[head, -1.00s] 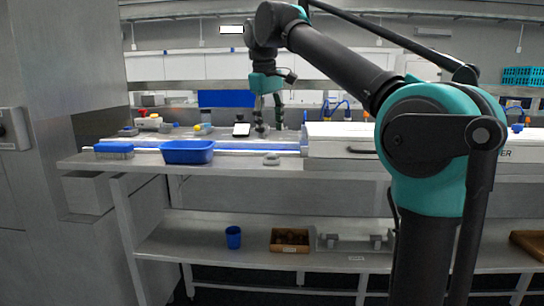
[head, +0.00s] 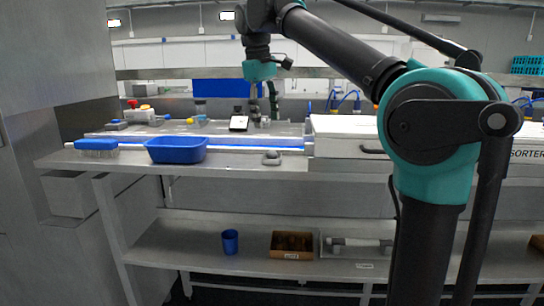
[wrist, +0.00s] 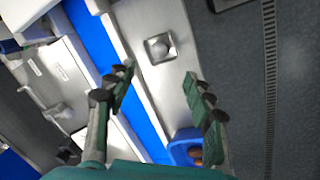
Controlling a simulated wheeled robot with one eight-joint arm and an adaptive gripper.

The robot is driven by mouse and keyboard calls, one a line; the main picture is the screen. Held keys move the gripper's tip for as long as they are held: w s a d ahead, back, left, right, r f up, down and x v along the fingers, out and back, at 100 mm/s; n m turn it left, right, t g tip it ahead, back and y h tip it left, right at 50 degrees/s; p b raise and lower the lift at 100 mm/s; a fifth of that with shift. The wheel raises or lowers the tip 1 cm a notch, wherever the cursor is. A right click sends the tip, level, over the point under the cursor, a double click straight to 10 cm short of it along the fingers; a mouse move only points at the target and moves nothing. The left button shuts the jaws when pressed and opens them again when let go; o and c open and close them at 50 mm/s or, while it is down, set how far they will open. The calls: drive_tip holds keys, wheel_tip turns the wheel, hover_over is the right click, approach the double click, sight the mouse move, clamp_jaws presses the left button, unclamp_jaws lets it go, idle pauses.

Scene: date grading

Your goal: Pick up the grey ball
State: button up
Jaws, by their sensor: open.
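The grey ball (head: 271,155) sits near the front edge of the metal bench (head: 235,167), right of the blue tub. In the wrist view the ball (wrist: 162,45) rests on a small square grey holder (wrist: 153,56). My gripper (wrist: 158,75) is open, with the two fingers well apart and nothing between them. The ball shows beyond the fingertips, between the two fingers in that view, and is not touched. In the head view my gripper (head: 264,105) hangs above the bench, higher in the picture than the ball.
The blue tub (head: 176,151) stands left of the ball; brown pieces show inside it in the wrist view. A blue-backed brush (head: 96,144) lies farther left. A white sorter housing (head: 345,147) stands to the right. A lower shelf holds a blue cup (head: 230,241) and a brown box (head: 292,245).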

sight(271, 151)
drive_tip(key=f, duration=0.3)
drive_tip(key=w+f, duration=0.1)
drive_tip(key=f, duration=0.3)
drive_tip(key=w+d+f, duration=0.1)
drive_tip(key=f, duration=0.3)
drive_tip(key=shift+f, duration=0.2)
drive_tip(key=c, duration=0.7)
drive_tip(key=shift+c, duration=0.6)
